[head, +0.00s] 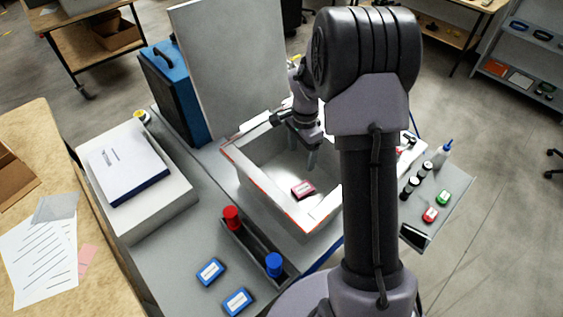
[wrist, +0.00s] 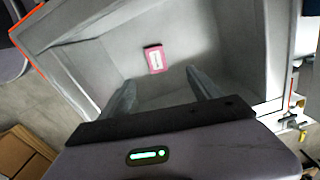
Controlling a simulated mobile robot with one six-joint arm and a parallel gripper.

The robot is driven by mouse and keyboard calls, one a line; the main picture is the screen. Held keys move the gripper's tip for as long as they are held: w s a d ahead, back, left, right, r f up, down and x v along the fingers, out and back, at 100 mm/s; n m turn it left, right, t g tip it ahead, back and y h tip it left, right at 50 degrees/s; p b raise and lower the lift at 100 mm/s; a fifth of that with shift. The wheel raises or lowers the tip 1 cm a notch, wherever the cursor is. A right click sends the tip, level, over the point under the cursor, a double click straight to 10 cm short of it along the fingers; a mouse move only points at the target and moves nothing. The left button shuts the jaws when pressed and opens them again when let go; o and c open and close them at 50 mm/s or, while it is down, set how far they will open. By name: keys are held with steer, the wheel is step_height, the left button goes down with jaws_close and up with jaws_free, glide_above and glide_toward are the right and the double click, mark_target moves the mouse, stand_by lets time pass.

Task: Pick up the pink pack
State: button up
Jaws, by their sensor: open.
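The pink pack (head: 303,189) lies flat on the floor of the open grey box, with a pale label on its top. It also shows in the wrist view (wrist: 154,59), beyond my fingertips and roughly midway between them. My gripper (head: 302,160) is inside the mouth of the box, pointing down, above and apart from the pack. In the wrist view my gripper (wrist: 160,78) has its two fingers spread with nothing between them. The box (head: 262,192) has tall walls and a red-edged rim.
Two blue packs (head: 210,271) (head: 238,301) lie on the grey bench in front. A dark trough holds a red-capped item (head: 233,218) and a blue-capped item (head: 274,264). A tall grey panel (head: 232,70) stands behind the box. Small bottles and red and green packs (head: 430,214) (head: 443,197) sit at right.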

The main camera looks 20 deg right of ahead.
steer(key=b, duration=0.3)
glide_above(303, 188)
steer(key=f, duration=1.1)
steer(key=shift+w+a, duration=0.2)
steer(key=shift+a, duration=0.1)
steer(key=f, duration=0.4)
steer(key=f+b, duration=0.1)
steer(key=shift+s+d+f, duration=0.25)
steer(key=shift+d+f, duration=0.05)
steer(key=shift+f, duration=0.1)
steer(key=shift+r, duration=0.1)
steer(key=c, duration=1.5)
